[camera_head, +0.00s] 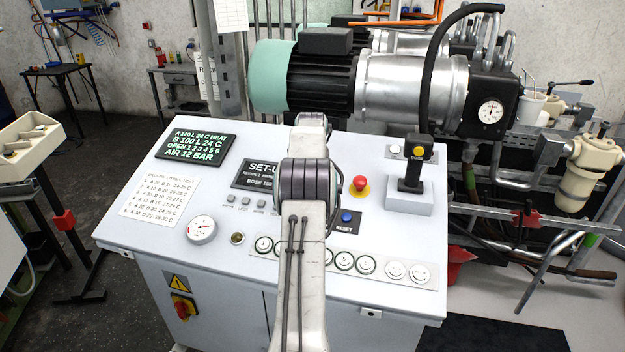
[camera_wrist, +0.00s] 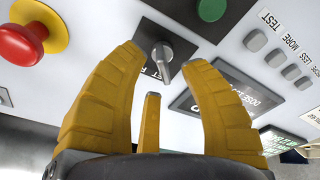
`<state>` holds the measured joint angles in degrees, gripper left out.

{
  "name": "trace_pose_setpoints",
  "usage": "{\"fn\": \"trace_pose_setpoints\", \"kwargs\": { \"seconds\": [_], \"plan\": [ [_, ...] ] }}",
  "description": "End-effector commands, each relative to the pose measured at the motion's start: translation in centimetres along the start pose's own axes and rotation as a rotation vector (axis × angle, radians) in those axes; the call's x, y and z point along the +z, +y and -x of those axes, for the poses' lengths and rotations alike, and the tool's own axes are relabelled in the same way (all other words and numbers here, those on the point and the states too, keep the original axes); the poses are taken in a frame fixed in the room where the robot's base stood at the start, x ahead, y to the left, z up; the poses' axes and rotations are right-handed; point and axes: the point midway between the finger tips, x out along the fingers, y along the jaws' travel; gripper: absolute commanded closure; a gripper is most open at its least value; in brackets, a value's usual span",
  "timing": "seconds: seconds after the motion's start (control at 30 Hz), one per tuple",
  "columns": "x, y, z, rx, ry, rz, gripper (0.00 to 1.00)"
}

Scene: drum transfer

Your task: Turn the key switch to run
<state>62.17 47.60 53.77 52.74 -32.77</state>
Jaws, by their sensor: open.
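The key switch (camera_wrist: 163,58) shows in the wrist view as a silver knob with a pointed lever on a dark plate. Its lever points toward the bottom of that view. The lettering on the plate is mostly hidden by my fingers. My gripper (camera_wrist: 163,66) has yellow fingers, two large outer ones and a smaller one between them. It is open, with the outer fingers on either side of the switch in the picture; I cannot tell whether any finger touches it. In the head view my arm hides the switch and the gripper.
On the sloped grey console (camera_head: 220,265), a red emergency button (camera_head: 361,184), a blue reset button (camera_head: 346,217) and a joystick (camera_head: 413,172) stand right of my arm. A green button (camera_wrist: 212,9) is near the switch. A motor and pump (camera_head: 375,85) rise behind the console.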

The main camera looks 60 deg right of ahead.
Motion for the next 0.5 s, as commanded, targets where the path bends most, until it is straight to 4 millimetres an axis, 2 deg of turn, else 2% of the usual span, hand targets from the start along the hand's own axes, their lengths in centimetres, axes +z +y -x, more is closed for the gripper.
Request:
{"fn": "trace_pose_setpoints", "kwargs": {
  "seconds": [0.2,0.5],
  "plan": [
    [0.0,0.0,-1.8,-0.001,-0.001,0.000,0.60],
    [-0.1,0.0,-2.4,0.001,0.001,0.000,0.60]
  ]
}}
